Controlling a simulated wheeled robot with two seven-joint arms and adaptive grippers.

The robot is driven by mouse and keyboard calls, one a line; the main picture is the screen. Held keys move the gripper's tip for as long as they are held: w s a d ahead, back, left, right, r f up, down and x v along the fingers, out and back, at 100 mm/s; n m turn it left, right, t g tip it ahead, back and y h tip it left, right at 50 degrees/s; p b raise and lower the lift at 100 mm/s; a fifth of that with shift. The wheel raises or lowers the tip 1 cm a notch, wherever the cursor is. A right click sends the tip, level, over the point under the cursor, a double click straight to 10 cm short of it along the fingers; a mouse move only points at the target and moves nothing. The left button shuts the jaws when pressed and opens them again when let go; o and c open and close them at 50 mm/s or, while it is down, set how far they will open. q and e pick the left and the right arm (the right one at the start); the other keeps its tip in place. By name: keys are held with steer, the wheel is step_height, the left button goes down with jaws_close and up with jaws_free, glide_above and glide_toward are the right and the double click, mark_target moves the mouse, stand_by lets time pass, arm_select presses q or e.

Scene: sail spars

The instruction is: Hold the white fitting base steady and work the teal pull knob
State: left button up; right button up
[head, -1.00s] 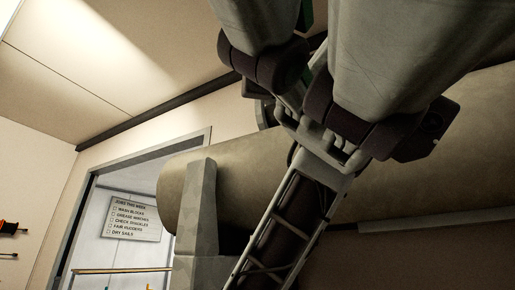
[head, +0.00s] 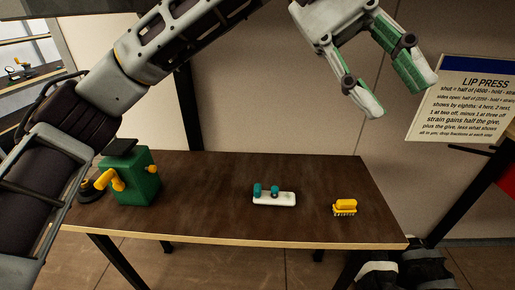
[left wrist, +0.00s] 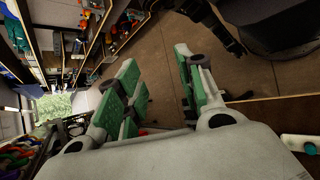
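The white fitting base (head: 274,199) lies flat on the dark table, near its middle. Two teal knobs stand on it, a left one (head: 257,190) and a right one (head: 274,190). I cannot tell which is the pull knob. Part of the white base (left wrist: 299,142) and a teal knob (left wrist: 310,149) also show at the right edge of the left wrist view. My left gripper (head: 402,98) hangs in the air above and behind the table, up and right of the fitting. Its green-padded fingers are apart and empty; they also show in the left wrist view (left wrist: 160,88).
A green box with yellow parts (head: 139,180) stands at the table's left end. A yellow brush (head: 344,207) lies right of the fitting. The brown tabletop (head: 210,200) is clear around the fitting. A "LIP PRESS" sign (head: 472,100) is at the right.

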arm_select(q)
steer(key=w+f+n+t, duration=0.1)
steer(key=w+f+t, duration=0.1)
steer(key=w+f, duration=0.7)
steer(key=n+t+y, duration=0.1)
steer(key=t+y, duration=0.5)
steer(key=y, duration=0.1)
glide_above(258, 186)
step_height(258, 186, down, 28)
steer(key=shift+a+r, duration=0.1)
steer(key=shift+r, duration=0.05)
steer(key=shift+f, duration=3.9)
jaws_close()
steer(key=shift+f, duration=0.1)
